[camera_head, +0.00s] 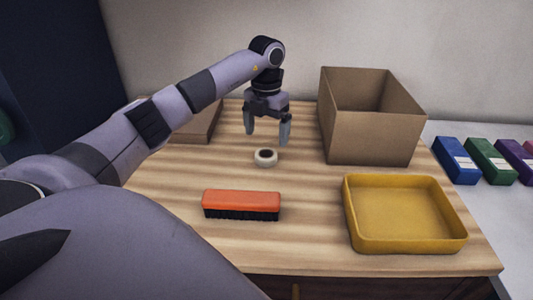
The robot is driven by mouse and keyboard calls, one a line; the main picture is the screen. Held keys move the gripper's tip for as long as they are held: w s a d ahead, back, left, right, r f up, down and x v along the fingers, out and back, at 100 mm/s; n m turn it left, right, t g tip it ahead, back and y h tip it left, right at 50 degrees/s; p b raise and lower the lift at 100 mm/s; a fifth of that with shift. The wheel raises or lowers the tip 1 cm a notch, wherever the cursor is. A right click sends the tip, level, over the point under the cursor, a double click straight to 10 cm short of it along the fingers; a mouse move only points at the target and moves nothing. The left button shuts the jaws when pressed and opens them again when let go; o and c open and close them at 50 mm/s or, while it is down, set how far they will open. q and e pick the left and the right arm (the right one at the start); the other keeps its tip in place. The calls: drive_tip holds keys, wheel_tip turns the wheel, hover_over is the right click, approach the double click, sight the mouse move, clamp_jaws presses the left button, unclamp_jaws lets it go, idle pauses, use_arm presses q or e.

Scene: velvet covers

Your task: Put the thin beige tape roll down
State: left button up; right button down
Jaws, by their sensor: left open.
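The thin beige tape roll (257,160) lies flat on the wooden table, near its middle. Its dark centre faces up. My left gripper (267,141) is just above and behind the roll, pointing down. Its two fingers are apart, with nothing visible between them. The roll appears to be clear of the fingertips. My right gripper does not show.
An orange brush (241,201) with dark bristles lies in front of the roll. A yellow tray (459,242) is at the front right. An open cardboard box (368,138) stands behind it. Several coloured boxes, one blue (456,160), sit on a pale surface at the right.

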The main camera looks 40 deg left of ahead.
sight(266, 154)
use_arm(q)
drive_tip(key=f, duration=0.5)
drive_tip(key=shift+s+d+f+p, duration=0.15)
drive_tip(key=shift+s+f+p, duration=0.15)
drive_tip(key=shift+f+p, duration=0.05)
drive_tip(key=c, duration=1.2)
drive_tip(key=shift+r, duration=0.1)
